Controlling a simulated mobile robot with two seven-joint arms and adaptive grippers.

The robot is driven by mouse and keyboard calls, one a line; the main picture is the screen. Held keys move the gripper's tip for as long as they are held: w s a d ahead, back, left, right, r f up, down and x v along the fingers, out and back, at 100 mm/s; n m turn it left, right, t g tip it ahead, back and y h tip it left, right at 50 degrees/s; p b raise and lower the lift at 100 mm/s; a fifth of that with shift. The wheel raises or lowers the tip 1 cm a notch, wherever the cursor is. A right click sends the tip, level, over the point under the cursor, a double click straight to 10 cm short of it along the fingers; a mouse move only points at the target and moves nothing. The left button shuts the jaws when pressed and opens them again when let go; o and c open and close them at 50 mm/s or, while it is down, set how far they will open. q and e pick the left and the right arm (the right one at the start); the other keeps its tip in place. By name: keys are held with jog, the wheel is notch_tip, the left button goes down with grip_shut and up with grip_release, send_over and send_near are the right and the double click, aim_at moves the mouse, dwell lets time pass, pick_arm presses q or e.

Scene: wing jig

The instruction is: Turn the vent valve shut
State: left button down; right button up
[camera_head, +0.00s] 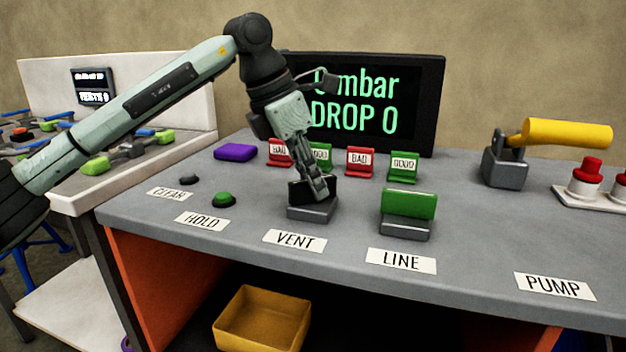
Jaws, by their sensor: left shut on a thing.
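The vent valve (312,212) stands on the grey bench behind the VENT label (295,240). It has a grey base and a dark handle, which my fingers partly cover. My left gripper (316,192) reaches down from above and is shut on the vent valve handle. Which way the handle is turned is hard to tell behind the fingers. My right gripper does not show.
The green-handled LINE valve (408,212) stands close on the right. Green and red BAD/GOOD tags (404,166), a screen reading "DROP 0" (375,100) and a purple block (235,152) are behind. The yellow-handled pump (505,165) is farther right. A yellow bin (262,318) sits below.

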pick_arm(q)
jog(key=shift+r+m, duration=0.1)
jog(key=shift+m, duration=0.4)
jog(key=m+g+p, duration=0.1)
jog(key=m+g, duration=0.1)
jog(key=m, duration=0.2)
jog(key=shift+p, duration=0.3)
jog(key=shift+m+g, duration=0.3)
jog(key=shift+m, duration=0.6)
jog(key=shift+m+g, duration=0.3)
jog(key=shift+m, duration=0.5)
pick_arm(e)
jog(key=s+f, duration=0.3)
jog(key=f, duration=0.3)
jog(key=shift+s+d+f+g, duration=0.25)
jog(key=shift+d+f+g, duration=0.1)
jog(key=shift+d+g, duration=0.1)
pick_arm(q)
jog(key=c, duration=1.5)
grip_release()
jog(key=shift+c, duration=0.2)
